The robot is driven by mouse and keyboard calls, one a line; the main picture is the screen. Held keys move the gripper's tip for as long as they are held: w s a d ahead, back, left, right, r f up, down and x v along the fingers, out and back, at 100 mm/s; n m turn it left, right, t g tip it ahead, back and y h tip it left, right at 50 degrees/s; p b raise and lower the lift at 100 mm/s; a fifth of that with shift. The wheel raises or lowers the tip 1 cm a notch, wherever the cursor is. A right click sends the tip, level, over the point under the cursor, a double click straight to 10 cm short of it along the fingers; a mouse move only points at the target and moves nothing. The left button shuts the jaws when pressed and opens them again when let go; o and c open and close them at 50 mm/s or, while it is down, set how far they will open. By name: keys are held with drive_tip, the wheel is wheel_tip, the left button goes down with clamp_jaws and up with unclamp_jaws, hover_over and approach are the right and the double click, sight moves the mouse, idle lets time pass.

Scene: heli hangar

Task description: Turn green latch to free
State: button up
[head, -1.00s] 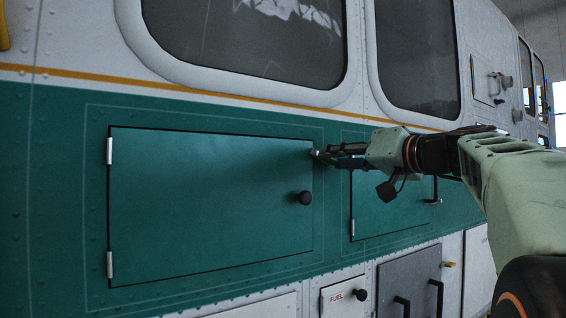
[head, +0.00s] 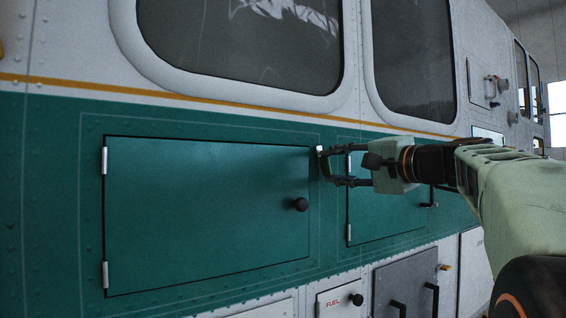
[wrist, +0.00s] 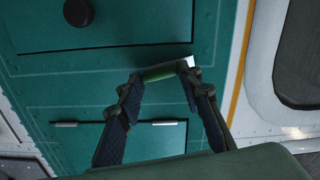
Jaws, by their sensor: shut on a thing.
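The green latch (head: 327,167) is a short bar at the upper right edge of the large green hatch door (head: 205,210). A pale metal piece shows at its upper end. My gripper (head: 325,166) is shut on the latch, with one finger above the other in the head view. In the wrist view the latch (wrist: 160,73) spans between the two fingertips of my gripper (wrist: 161,75), with the pale piece beside the right fingertip. The fingers hide the latch's ends. The hatch door looks closed in its frame.
A black round knob (head: 300,204) sticks out from the door below and left of my gripper. A second green hatch (head: 395,212) with a dark handle lies behind my gripper. Windows are above, and a small fuel door (head: 336,301) is below.

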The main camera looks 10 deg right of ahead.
drive_tip(key=shift+m+p, duration=0.35)
drive_tip(key=shift+m, duration=0.85)
drive_tip(key=o, duration=1.2)
drive_tip(key=shift+c, duration=0.2)
drive_tip(key=shift+r, duration=0.1)
